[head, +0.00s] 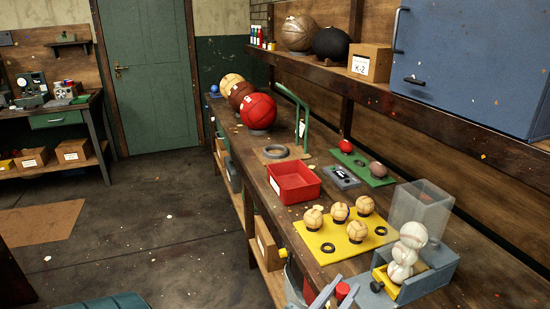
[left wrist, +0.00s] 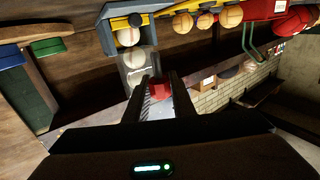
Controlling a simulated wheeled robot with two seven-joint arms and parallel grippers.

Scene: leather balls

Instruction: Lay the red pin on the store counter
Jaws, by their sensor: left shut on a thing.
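My left gripper (head: 338,293) is at the bottom edge of the head view, beside the front edge of the long wooden counter (head: 462,287). It is shut on a red pin (head: 342,291), whose rounded red end shows. In the left wrist view the red pin (left wrist: 160,87) sits between the two dark fingers of the left gripper (left wrist: 157,84). The lower part of the pin is hidden in the head view. My right gripper is not in view.
A blue-grey dispenser (head: 443,273) with white balls stands near the gripper. Behind it are a yellow mat (head: 318,244) with several tan balls, a red bin (head: 294,190) and a green mat (head: 377,179). The counter's near right part is bare.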

